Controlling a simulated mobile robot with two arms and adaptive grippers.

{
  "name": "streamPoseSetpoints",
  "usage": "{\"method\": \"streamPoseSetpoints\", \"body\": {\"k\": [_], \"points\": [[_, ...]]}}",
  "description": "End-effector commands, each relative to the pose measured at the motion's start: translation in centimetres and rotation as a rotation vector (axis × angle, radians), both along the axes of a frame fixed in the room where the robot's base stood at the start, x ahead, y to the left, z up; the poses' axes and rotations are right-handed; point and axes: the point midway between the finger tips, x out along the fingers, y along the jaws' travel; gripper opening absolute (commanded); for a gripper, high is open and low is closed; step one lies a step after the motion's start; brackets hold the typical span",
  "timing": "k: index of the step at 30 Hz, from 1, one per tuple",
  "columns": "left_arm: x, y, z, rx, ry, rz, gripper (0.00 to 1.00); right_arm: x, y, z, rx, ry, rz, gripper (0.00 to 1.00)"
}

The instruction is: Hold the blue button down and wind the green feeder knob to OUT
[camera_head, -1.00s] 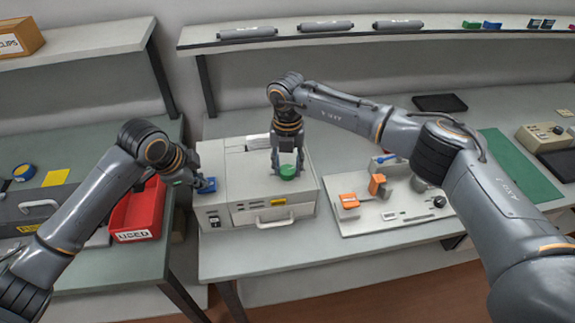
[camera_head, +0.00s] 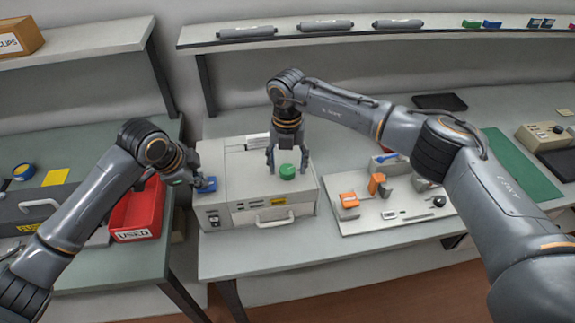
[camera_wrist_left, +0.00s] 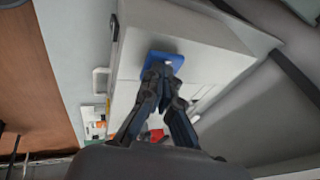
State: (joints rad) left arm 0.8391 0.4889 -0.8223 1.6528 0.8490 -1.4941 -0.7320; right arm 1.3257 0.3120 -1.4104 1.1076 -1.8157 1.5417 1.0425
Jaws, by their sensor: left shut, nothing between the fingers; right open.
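The green feeder knob (camera_head: 287,172) stands on top of the light grey machine (camera_head: 250,190). The blue button (camera_head: 207,185) is on the machine's left side; it also shows in the left wrist view (camera_wrist_left: 168,59). My left gripper (camera_head: 196,182) is shut and empty, its fingertips (camera_wrist_left: 160,68) against or very near the blue button; I cannot tell how far it is pressed. I cannot read any OUT mark.
A red bin marked USED (camera_head: 137,212) stands left of the machine. Right of it is a pale board (camera_head: 395,212) with orange blocks (camera_head: 349,200) and small parts. A shelf with grey cylinders (camera_head: 325,26) runs along the back. Bare bench lies in front of the machine.

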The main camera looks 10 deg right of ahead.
Motion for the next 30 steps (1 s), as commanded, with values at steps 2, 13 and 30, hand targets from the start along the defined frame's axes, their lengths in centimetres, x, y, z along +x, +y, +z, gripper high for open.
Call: {"method": "streamPoseSetpoints", "body": {"k": [2, 13, 30], "points": [[-0.1, 0.0, -0.2, 0.002, 0.005, -0.001, 0.00, 0.1, 0.0, 1.3, 0.001, -0.002, 0.001, 0.62], [-0.1, 0.0, -0.2, 0.002, 0.005, -0.001, 0.00, 0.0, 0.0, 8.9, 0.000, -0.002, 0.000, 0.62], [-0.1, 0.0, -0.2, 0.003, 0.005, 0.000, 0.00, -0.1, 0.0, 11.3, 0.000, 0.001, 0.000, 0.62]]}}
